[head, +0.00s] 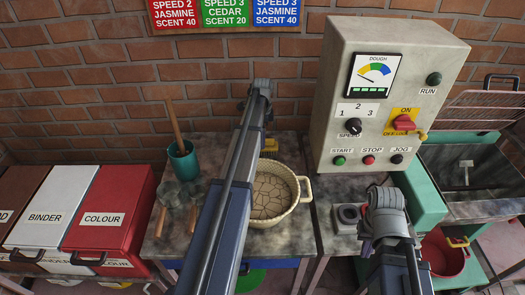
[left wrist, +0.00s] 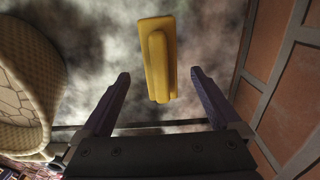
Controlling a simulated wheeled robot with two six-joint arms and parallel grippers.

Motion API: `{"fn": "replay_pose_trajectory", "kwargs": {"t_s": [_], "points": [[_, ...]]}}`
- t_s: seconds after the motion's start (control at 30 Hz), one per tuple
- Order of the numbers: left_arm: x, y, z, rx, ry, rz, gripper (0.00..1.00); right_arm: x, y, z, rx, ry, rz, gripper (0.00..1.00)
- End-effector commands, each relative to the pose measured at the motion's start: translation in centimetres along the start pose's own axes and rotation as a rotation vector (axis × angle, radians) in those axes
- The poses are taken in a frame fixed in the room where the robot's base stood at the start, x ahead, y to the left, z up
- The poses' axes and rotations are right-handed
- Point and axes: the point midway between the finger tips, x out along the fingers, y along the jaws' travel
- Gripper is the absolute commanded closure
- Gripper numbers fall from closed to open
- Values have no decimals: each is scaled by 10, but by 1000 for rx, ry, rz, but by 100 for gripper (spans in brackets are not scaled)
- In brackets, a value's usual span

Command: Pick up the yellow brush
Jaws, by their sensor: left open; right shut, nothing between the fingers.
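The yellow brush (left wrist: 158,55) lies on the stained grey tabletop in the left wrist view, long side pointing toward my left gripper (left wrist: 159,77). The gripper's two dark fingers are open and spread to either side of the brush's near end, with nothing held. In the head view a small yellow part of the brush (head: 270,146) shows behind the basket; the rest is hidden by my left arm and the basket. My right gripper (head: 368,238) is low at the right in the head view, far from the brush, shut and empty.
A woven basket (head: 299,207) with a cracked tan mass stands close to the brush. A teal cup (head: 184,165) with a stick and wooden-handled tools (head: 162,220) sit left. A control box (head: 385,95) stands right. The brick wall (head: 210,80) rises behind the table.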

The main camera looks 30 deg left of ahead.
Motion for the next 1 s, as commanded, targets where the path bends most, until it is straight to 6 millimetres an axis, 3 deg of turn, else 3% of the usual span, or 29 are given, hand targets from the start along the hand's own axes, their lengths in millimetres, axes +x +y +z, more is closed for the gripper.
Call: {"fn": "replay_pose_trajectory", "kwargs": {"t_s": [0.03,0.2,0.53,1.0], "points": [[14,-1,0,0,0,0,3,14,-1,-1,0,0,0,100],[33,-1,0,0,0,0,3,33,-3,-2,0,0,0,100],[34,-1,0,0,0,0,4,33,-3,-2,0,0,0,100],[34,-1,0,0,0,0,56,34,-3,-2,0,0,0,100]]}}
